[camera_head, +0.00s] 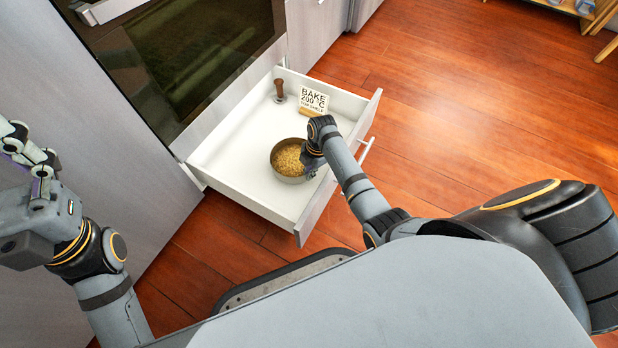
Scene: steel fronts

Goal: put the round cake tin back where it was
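The round cake tin (273,162) is a metal tin with a golden, crumbly filling. It stands upright in the open white drawer (236,165), towards the drawer's front side. My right gripper (311,168) reaches down at the tin's right rim. Its fingertips are small and partly hidden by the wrist, so I cannot tell whether they are closed on the rim. My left gripper (36,172) is at the left edge of the view, away from the drawer, with nothing visible in it. Its finger opening is unclear.
The dark oven door (190,50) is above the drawer. The wooden floor (460,110) on the right is clear.

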